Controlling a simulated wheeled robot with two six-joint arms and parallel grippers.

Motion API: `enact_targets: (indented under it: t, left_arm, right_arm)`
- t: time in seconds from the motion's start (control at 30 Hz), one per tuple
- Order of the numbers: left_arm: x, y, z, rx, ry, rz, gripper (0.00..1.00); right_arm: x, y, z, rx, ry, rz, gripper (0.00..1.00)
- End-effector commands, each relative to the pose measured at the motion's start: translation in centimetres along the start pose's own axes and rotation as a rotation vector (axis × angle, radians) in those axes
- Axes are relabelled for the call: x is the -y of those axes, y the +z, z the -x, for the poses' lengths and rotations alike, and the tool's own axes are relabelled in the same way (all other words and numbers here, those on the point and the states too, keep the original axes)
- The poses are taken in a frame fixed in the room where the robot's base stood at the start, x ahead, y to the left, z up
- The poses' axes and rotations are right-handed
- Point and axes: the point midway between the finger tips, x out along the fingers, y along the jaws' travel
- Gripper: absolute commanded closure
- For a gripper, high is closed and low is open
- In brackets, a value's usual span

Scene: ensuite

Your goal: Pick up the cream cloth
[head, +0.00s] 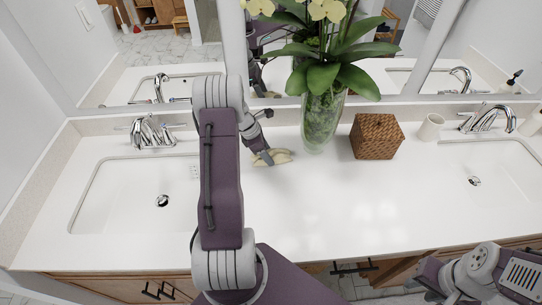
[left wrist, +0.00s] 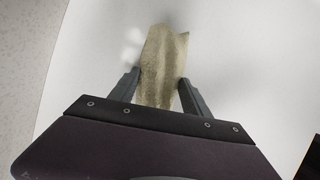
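The cream cloth (head: 283,157) lies crumpled on the white counter, left of the plant vase. My left gripper (head: 264,158) is down at the cloth's left part. In the left wrist view the cloth (left wrist: 162,60) passes between the two spread fingers of my left gripper (left wrist: 160,78) and reaches beyond their tips. The fingers look open, with the cloth's edges close to both; whether they touch it is unclear. My right gripper (head: 411,284) is at the lower right, in front of the counter and away from the cloth; its fingers are too small to read.
A glass vase (head: 322,122) with an orchid stands just right of the cloth. A brown woven box (head: 376,137) and a white cup (head: 431,127) stand further right. Sinks lie left (head: 120,195) and right (head: 500,170). The mirror is behind; the front counter middle is clear.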

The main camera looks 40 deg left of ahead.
Motion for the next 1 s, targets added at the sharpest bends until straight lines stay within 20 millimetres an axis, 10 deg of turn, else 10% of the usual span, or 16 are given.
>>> enact_targets:
  t: [0.27,0.7,1.0]
  left_arm:
    - [-0.1,0.1,0.2,0.000,0.002,0.000,0.83]
    - [-0.1,3.5,8.5,0.001,0.003,-0.001,0.83]
    - [0.0,3.8,9.3,0.000,0.001,0.000,0.83]
  right_arm:
    - [0.0,0.0,0.0,0.000,0.000,0.000,0.64]
    - [0.0,-0.1,0.5,0.000,0.000,0.000,0.64]
    - [0.0,-0.1,0.5,0.000,0.000,0.000,0.64]
